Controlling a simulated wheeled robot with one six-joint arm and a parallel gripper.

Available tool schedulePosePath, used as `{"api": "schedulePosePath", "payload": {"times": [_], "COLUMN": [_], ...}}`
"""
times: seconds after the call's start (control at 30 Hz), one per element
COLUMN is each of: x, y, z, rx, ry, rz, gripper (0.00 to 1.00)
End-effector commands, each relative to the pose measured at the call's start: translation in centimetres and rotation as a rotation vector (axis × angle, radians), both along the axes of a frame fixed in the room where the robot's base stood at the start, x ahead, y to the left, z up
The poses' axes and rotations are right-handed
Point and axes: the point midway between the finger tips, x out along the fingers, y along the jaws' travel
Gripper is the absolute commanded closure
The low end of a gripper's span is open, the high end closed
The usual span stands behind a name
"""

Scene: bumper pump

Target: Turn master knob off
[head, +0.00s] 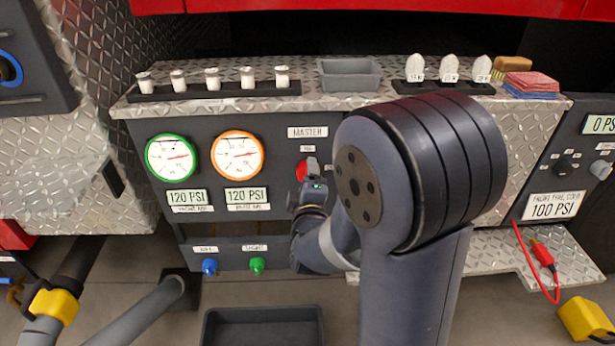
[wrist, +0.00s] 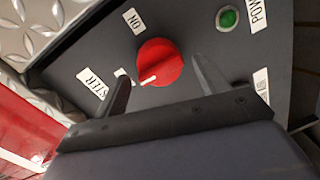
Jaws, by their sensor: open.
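The master knob (wrist: 160,62) is a round red knob on the dark panel, with a white pointer mark at its lower left side in the wrist view. In the head view the red knob (head: 301,171) shows partly behind my gripper (head: 313,168), under the MASTER label. In the wrist view my gripper (wrist: 163,85) is open, with one finger on each side of the knob's lower part. I cannot tell whether the fingers touch it.
A green button (wrist: 228,17) by a POWER label is near the knob. Two gauges (head: 171,158) are left on the panel. My arm hides the panel's right part.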

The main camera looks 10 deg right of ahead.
Motion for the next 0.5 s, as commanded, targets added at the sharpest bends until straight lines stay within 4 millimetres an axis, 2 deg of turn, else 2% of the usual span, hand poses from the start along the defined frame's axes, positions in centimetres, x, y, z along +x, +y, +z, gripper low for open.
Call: {"api": "schedulePosePath", "payload": {"times": [0.3, 0.5], "x": [-6.3, -8.6], "y": [1.3, 1.7], "z": [0.8, 0.9], "rx": [0.0, -0.001], "ry": [-0.002, -0.003], "rz": [0.004, 0.0], "gripper": [0.31, 0.31]}}
